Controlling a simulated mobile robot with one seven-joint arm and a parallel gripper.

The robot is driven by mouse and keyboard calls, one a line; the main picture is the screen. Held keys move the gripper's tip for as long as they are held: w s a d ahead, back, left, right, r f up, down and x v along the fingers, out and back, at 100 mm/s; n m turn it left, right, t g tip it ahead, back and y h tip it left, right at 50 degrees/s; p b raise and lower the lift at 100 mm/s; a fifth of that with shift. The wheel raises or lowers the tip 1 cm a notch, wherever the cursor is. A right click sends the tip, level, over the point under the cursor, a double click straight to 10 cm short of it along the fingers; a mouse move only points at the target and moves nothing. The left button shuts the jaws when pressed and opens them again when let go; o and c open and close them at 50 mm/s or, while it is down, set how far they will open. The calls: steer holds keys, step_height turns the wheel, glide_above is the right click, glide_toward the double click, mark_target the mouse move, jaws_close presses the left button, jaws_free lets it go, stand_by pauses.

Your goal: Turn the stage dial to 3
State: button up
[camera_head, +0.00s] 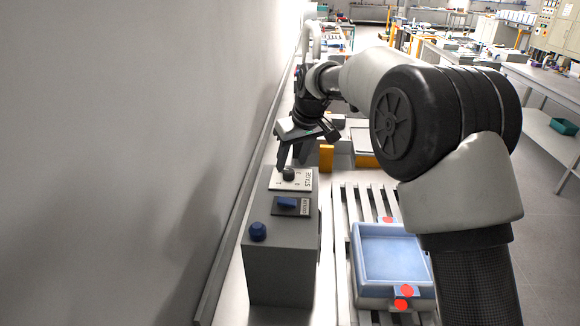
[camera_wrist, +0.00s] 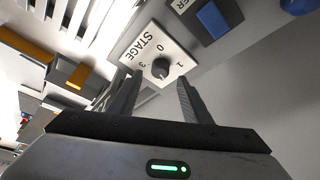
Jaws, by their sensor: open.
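The stage dial (camera_head: 289,174) is a small dark round knob on a white plate marked STAGE, on top of a grey control box (camera_head: 280,262). In the wrist view the dial (camera_wrist: 161,68) shows near the middle, with the marks 0, 1 and 3 readable around it. My gripper (camera_wrist: 158,82) is open, its two dark fingers on either side of the dial. I cannot tell whether the fingers touch it. In the head view my gripper (camera_head: 290,160) is over the plate and hides part of it.
A blue switch (camera_head: 287,204) and a blue round knob (camera_head: 257,231) sit on the same box. A blue tray (camera_head: 390,255) lies on the slatted conveyor (camera_head: 343,215) to the right. Orange blocks (camera_head: 326,158) stand behind the box. A grey wall (camera_head: 130,150) runs close along the left.

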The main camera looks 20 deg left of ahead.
mark_target(288, 170)
steer(key=shift+x, duration=1.95)
steer(key=c, duration=1)
steer(key=shift+c, duration=0.2)
